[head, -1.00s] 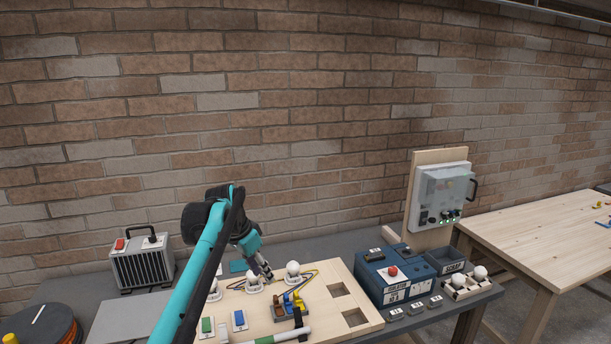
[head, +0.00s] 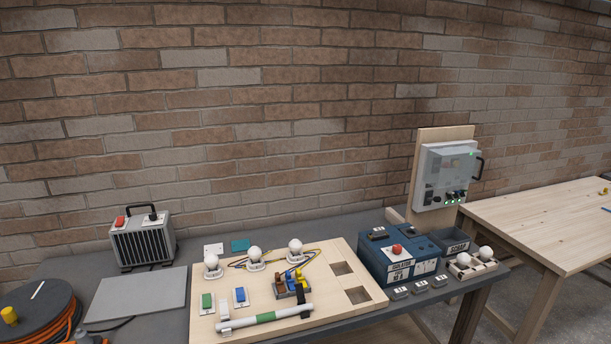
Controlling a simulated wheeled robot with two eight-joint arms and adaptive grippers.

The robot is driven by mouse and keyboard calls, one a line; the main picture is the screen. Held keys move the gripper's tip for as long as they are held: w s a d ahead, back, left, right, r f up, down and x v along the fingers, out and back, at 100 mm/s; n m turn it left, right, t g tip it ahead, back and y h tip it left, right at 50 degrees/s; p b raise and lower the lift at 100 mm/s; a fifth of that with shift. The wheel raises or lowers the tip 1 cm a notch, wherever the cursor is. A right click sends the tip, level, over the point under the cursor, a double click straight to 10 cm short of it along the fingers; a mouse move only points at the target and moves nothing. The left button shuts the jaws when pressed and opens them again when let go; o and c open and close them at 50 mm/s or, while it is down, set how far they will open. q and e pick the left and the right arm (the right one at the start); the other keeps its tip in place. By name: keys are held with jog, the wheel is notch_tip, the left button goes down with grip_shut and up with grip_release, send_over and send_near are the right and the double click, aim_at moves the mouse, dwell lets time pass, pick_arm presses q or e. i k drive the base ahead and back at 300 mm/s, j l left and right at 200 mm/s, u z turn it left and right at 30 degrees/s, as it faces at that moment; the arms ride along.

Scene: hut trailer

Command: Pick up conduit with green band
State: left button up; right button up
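Nothing covers the green band. Neither of my grippers shows in the head view, so I cannot see whether they are open or shut.
The board also bears several white bulbs (head: 254,255), a green switch (head: 207,301), a blue switch (head: 240,295) and coloured connectors (head: 293,281). A blue box (head: 400,263) stands right. A grey panel (head: 138,296) and a cable reel (head: 38,312) lie left.

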aim_at(273, 315)
jog(key=i+j+z, duration=0.55)
jog(key=j, duration=0.3)
jog(key=i, duration=0.1)
